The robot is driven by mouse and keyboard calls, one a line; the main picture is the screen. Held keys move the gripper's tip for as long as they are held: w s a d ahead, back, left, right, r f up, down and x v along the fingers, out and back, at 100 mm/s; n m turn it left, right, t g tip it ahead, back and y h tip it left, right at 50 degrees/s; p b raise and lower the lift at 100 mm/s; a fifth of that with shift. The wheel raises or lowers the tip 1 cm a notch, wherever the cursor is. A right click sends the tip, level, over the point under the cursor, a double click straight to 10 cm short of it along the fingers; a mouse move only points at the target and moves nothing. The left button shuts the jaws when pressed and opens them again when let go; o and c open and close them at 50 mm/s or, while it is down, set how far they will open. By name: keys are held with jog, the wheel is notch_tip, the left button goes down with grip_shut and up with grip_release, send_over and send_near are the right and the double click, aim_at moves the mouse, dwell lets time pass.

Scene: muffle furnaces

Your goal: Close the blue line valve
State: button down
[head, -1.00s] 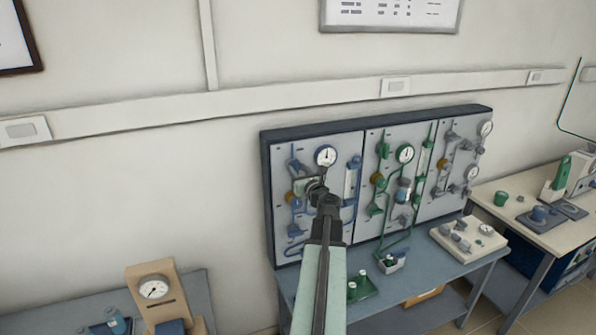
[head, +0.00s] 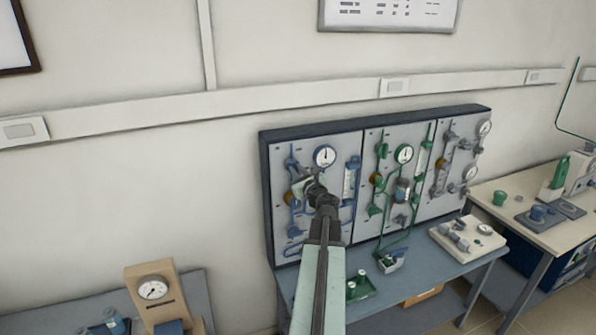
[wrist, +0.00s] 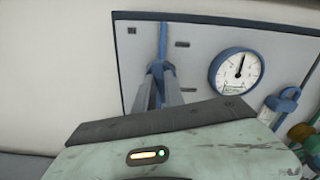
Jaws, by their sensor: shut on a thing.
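The blue line valve (wrist: 158,67) is on the left panel, at the foot of a vertical blue pipe. In the wrist view my gripper (wrist: 158,78) has its two grey fingers closed on the valve's blue handle from both sides. The fingers and the gripper body hide the lower part of the valve. In the head view the valve (head: 292,162) shows just above my gripper (head: 296,175), at the upper left of the panel, and my arm covers part of the blue line below.
A round gauge (head: 324,156) and a blue-capped flowmeter (head: 351,181) sit right of the valve. Panels with green (head: 382,150) and grey fittings continue rightward. A bench (head: 470,268) stands below, and bare wall is on the left.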

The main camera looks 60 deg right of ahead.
jog(key=shift+a+f+n+b, duration=0.1)
jog(key=shift+f+n, duration=0.05)
jog(key=shift+n, duration=2.3)
jog(key=shift+a+f+n+b, duration=0.1)
jog(key=shift+n+b, duration=0.05)
jog(key=shift+n, duration=2.35)
jog(key=shift+a+f+n+b, duration=0.1)
jog(key=shift+f+n, duration=0.05)
jog(key=shift+n, duration=2.3)
jog(key=shift+w, duration=0.1)
jog(key=c, duration=1.4)
grip_release()
jog(key=shift+c, duration=0.2)
